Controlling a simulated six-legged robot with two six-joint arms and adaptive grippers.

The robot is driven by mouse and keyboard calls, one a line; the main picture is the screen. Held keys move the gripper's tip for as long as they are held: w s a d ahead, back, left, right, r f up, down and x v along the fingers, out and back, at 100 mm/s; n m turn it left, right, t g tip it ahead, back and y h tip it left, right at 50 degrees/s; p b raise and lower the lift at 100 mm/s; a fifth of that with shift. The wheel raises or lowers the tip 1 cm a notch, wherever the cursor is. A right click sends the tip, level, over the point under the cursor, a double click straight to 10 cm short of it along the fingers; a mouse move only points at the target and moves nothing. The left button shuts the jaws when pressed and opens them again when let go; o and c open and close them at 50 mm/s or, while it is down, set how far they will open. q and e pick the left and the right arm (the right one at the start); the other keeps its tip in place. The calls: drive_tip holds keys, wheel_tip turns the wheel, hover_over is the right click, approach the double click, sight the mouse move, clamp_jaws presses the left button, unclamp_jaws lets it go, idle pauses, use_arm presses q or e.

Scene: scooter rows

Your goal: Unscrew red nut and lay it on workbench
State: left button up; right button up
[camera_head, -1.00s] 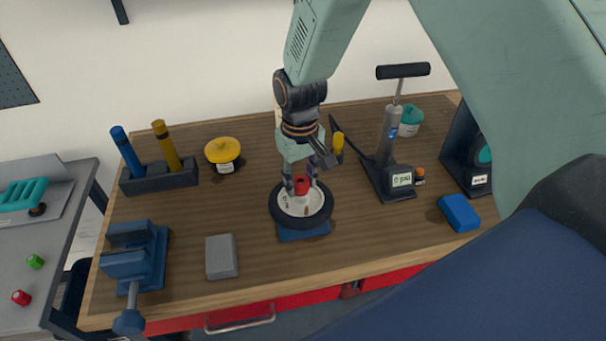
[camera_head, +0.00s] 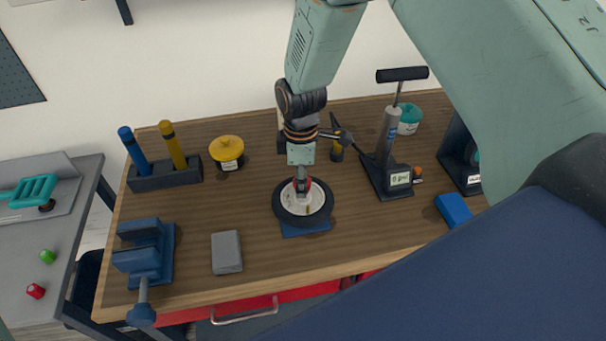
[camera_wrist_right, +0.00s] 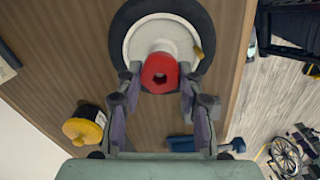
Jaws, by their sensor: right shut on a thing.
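The red nut (camera_wrist_right: 160,73) sits between my right gripper's fingers in the right wrist view, over the white hub of a small black-tyred wheel (camera_wrist_right: 207,38). In the head view the wheel (camera_head: 327,203) lies flat on a blue stand (camera_head: 307,231) on the wooden workbench (camera_head: 260,257). My right gripper (camera_head: 302,187) points down over the wheel's middle and is shut on the nut, mostly hiding it there. I cannot tell how far the nut is threaded on. My left gripper is not in view.
A grey block (camera_head: 226,252) and a blue vise (camera_head: 146,252) stand left of the wheel. A yellow-lidded jar (camera_head: 227,150) stands behind left. A pump (camera_head: 389,150) and blue block (camera_head: 453,209) are at right. Bare wood lies between grey block and wheel.

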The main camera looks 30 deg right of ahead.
drive_tip(key=shift+w+n, duration=0.1)
drive_tip(key=shift+n, duration=1)
drive_tip(key=o, duration=1.2)
drive_tip(key=shift+w+a, duration=0.1)
drive_tip(key=shift+a, duration=0.15)
drive_tip(key=shift+d, duration=0.2)
